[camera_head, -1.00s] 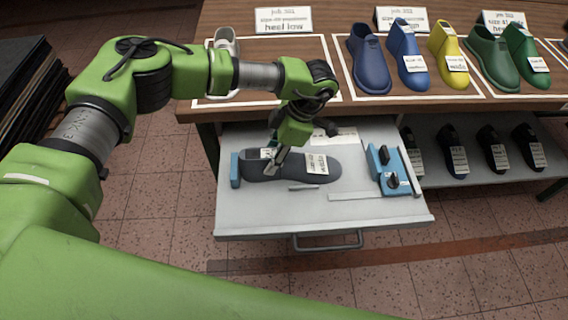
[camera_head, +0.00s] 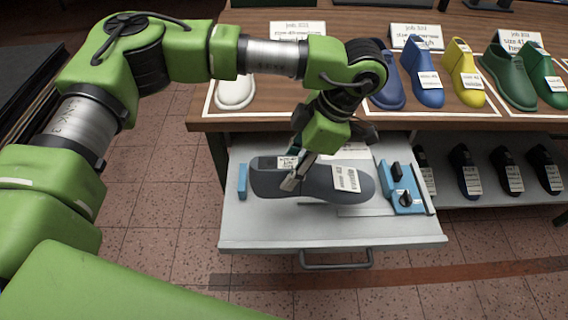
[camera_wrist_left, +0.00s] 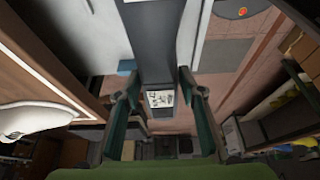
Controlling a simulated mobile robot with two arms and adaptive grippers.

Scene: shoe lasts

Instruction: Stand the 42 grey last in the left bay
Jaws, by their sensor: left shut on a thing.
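The grey last (camera_head: 312,187), with white labels on it, is level and lies lengthwise above the open drawer (camera_head: 255,230). It appears raised a little off the drawer floor. My left gripper (camera_head: 290,182) is shut on it near its heel-side half. In the left wrist view the last (camera_wrist_left: 155,35) passes between the fingers, a label showing at its near end. The left bay (camera_head: 290,105) is a white-outlined area on the wooden bench, partly hidden by my left arm. A white last (camera_head: 236,92) stands at its left side. My right gripper is not in view.
A blue block (camera_head: 242,182) and a blue clamp-like fixture (camera_head: 402,188) sit at the drawer's two ends. Blue, yellow and green lasts (camera_head: 426,82) stand in bays to the right. A sign (camera_head: 298,30) stands behind the left bay. Dark lasts (camera_head: 466,170) fill a lower shelf.

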